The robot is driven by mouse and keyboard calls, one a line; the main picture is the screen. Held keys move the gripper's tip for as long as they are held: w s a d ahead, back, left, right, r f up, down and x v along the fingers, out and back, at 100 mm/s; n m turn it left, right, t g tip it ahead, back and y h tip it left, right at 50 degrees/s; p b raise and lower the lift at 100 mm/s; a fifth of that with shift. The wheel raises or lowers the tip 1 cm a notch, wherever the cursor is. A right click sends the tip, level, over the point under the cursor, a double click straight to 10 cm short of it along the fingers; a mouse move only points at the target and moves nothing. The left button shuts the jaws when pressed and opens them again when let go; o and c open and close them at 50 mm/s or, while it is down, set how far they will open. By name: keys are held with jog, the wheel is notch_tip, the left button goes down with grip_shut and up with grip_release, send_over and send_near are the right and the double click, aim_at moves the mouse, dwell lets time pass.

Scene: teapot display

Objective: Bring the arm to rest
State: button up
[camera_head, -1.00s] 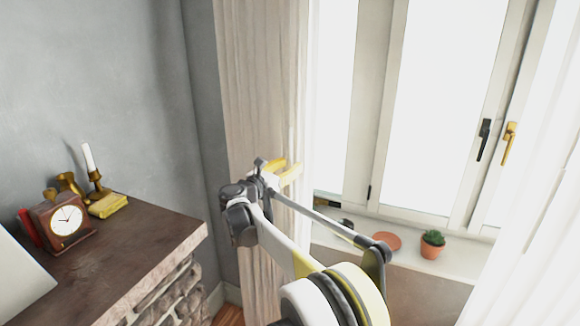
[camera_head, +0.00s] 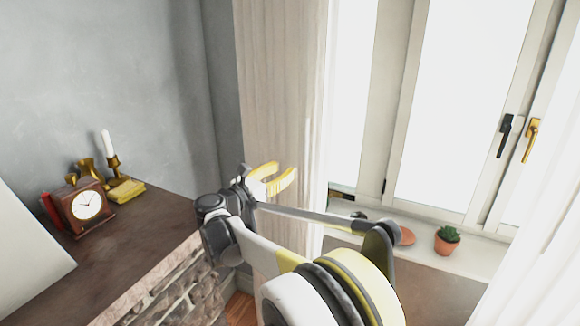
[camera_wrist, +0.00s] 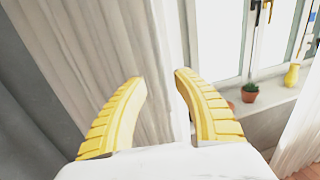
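My gripper (camera_head: 277,172) is in the middle of the head view, in front of the pale curtain. Its two yellow fingers stand apart with nothing between them. In the wrist view my gripper (camera_wrist: 160,78) shows the same open fingers, with the curtain behind the gap. My arm is folded, with its elbow low in the middle of the head view.
A mantel (camera_head: 140,235) at the left bears a clock (camera_head: 86,206), a candlestick (camera_head: 113,166) and a yellow object (camera_head: 126,190). On the windowsill (camera_head: 480,262) stand a potted cactus (camera_head: 447,240) and a terracotta dish (camera_head: 407,236). A yellow vase (camera_wrist: 291,76) shows in the wrist view.

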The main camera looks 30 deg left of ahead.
jog(key=shift+s, duration=0.1)
dwell(0.4)
jog(key=w+d+r+m+g+h+b, duration=0.1)
jog(key=w+d+m+g, duration=0.3)
jog(key=d, duration=0.9)
jog(key=s+d+r+m+g+h+b, duration=0.1)
jog(key=d+m, duration=0.5)
jog(key=d, duration=0.8)
jog(key=s+d+f+m+g+y+b, duration=0.15)
jog(key=s+d+m, duration=0.25)
jog(key=d, duration=0.4)
jog(key=s+d+m+g+b, duration=0.1)
jog(key=s+d+m+g, duration=0.2)
jog(key=d, duration=0.5)
jog(key=s+d+f+m+y+b, duration=0.1)
jog(key=s+d+f+m, duration=0.3)
jog(key=s, duration=0.4)
jog(key=s+d+f+m+y, duration=0.1)
jog(key=s+d+f+m, duration=0.3)
jog(key=s+m, duration=0.3)
jog(key=s+d+f+m+y+b, duration=0.1)
jog(key=s+d+f+m, duration=0.3)
jog(key=s, duration=0.7)
jog(key=shift+d+f+m+g+y+b, duration=0.35)
jog(key=shift+f+m+g+y, duration=0.1)
jog(key=shift+f+m, duration=0.5)
jog(key=shift+s, duration=0.1)
